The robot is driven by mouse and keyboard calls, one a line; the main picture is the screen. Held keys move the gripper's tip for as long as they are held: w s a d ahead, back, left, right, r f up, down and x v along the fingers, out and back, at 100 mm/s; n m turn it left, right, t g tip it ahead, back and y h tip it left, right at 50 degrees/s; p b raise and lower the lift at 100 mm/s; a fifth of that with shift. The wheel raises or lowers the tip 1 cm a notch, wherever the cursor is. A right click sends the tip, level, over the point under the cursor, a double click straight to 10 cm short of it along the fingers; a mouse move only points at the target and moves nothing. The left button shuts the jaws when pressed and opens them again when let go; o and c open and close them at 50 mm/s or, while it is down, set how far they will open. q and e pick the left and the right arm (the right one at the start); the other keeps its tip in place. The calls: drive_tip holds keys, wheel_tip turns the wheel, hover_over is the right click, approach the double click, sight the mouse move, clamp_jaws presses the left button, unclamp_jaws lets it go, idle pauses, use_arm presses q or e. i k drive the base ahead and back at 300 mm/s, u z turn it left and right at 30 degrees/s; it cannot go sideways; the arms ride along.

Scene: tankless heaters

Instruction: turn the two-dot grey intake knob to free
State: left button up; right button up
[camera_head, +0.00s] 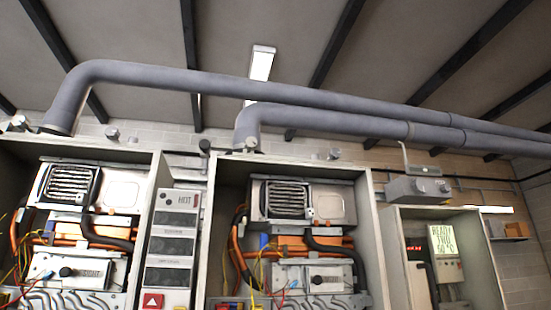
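No knob shows readable dots, so I cannot tell which one is the two-dot grey intake knob. Small knob-like fittings sit along the tops of the cabinets: a pale one (18,123) at far left, a grey one (112,133), a dark one (204,146) between the cabinets, and a light grey one (335,154) on the middle cabinet. Dark round knobs also show inside the left heater (66,271) and the middle heater (317,280). Neither of my grippers is in view.
Open heater cabinets (158,190) hold wires and pipes. A panel marked HOT (180,200) stands between them. Thick grey ducts (300,95) run overhead. A grey box (418,189) with a lever tops the right cabinet, which bears a "READY THRU 50°C" sign (444,241).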

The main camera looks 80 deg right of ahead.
sight(335, 154)
drive_tip(key=i, duration=0.75)
drive_tip(key=z, duration=2.55)
